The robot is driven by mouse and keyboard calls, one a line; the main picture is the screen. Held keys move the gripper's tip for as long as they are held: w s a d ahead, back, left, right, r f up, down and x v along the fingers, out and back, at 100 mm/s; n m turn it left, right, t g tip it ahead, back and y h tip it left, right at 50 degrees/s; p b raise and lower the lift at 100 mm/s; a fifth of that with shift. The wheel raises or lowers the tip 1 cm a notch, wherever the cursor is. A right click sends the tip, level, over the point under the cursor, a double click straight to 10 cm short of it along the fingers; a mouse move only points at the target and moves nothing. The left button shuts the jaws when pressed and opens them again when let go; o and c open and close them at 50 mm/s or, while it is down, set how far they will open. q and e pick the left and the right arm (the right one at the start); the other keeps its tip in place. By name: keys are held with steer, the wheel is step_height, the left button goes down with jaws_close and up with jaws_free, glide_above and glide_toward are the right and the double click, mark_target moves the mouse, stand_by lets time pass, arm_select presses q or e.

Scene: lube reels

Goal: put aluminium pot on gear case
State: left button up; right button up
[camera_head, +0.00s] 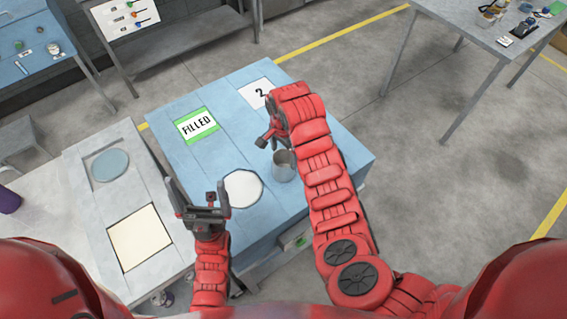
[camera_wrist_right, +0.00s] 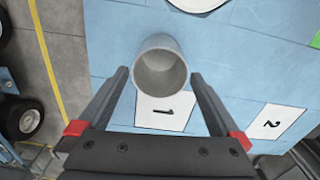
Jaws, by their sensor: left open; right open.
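The aluminium pot (camera_head: 283,166) is a plain grey open cylinder on the blue worktop (camera_head: 225,150), beside a round white patch. In the right wrist view the pot (camera_wrist_right: 161,68) looks empty, with its mouth towards the camera. My right gripper (camera_wrist_right: 160,78) is open, its fingertips on either side of the pot, apart from its walls. In the head view this gripper (camera_head: 266,138) is partly hidden by its own wrist. My left gripper (camera_head: 198,190) is open and empty, left of the round white patch. I cannot tell which thing is the gear case.
The blue top bears a green-edged "FILLED" label (camera_head: 197,125) and a "2" card (camera_head: 258,92); a "1" card (camera_wrist_right: 165,111) lies by the pot. A grey bench (camera_head: 119,190) adjoins at left. A metal table (camera_head: 480,35) with small items stands at upper right.

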step_height(320, 180, up, 4)
steer(key=shift+r+p, duration=0.2)
steer(key=shift+p, duration=0.55)
steer(key=shift+s+f, duration=0.1)
